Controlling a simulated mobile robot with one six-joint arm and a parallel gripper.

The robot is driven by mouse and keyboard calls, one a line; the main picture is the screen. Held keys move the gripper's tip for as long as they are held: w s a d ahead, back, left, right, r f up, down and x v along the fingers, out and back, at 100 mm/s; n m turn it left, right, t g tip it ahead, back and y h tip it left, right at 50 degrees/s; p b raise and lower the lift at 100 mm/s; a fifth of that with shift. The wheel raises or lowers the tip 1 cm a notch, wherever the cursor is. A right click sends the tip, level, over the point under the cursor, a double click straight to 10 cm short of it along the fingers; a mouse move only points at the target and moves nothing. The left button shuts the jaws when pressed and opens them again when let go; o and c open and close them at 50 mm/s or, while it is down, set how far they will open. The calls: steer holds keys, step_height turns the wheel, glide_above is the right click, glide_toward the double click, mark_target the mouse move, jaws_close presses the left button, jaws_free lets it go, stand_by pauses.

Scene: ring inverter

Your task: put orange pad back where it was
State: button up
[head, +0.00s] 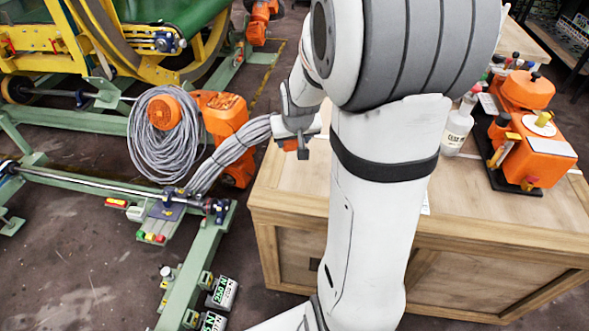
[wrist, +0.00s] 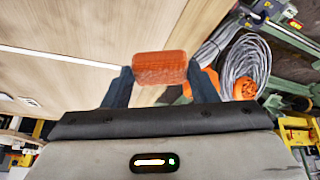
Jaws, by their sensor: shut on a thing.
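The orange pad (wrist: 160,68) is a small block with rounded edges, held between the two dark fingers of my gripper (wrist: 158,84) in the wrist view. My gripper is shut on it. The pad appears above the wooden table (wrist: 75,30), near the table's edge; I cannot tell whether it touches anything below. In the head view my gripper (head: 303,148) is small and partly hidden by my arm, over the left part of the wooden table (head: 285,190). A bit of orange shows at its tip.
A coil of grey cable (head: 165,135) and an orange machine (head: 222,120) stand left of the table. On the table's right are a white bottle (head: 457,128) and an orange device (head: 540,150). Green rails (head: 195,265) lie at the lower left. My arm hides the table's middle.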

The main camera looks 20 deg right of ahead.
mark_target(295, 174)
steer(key=shift+o, duration=0.2)
steer(key=shift+s+r+g, duration=0.15)
steer(key=shift+s+r, duration=0.05)
steer(key=shift+s, duration=0.25)
steer(key=shift+s+r+g, duration=0.15)
steer(key=shift+s+r, duration=0.05)
steer(key=shift+s, duration=0.25)
steer(key=shift+y, duration=0.3)
step_height(295, 174, down, 10)
steer(key=b, duration=0.3)
steer(key=shift+a+r, duration=0.1)
steer(key=shift+c, duration=0.6)
steer(key=o, duration=1.2)
steer(key=shift+r, duration=0.15)
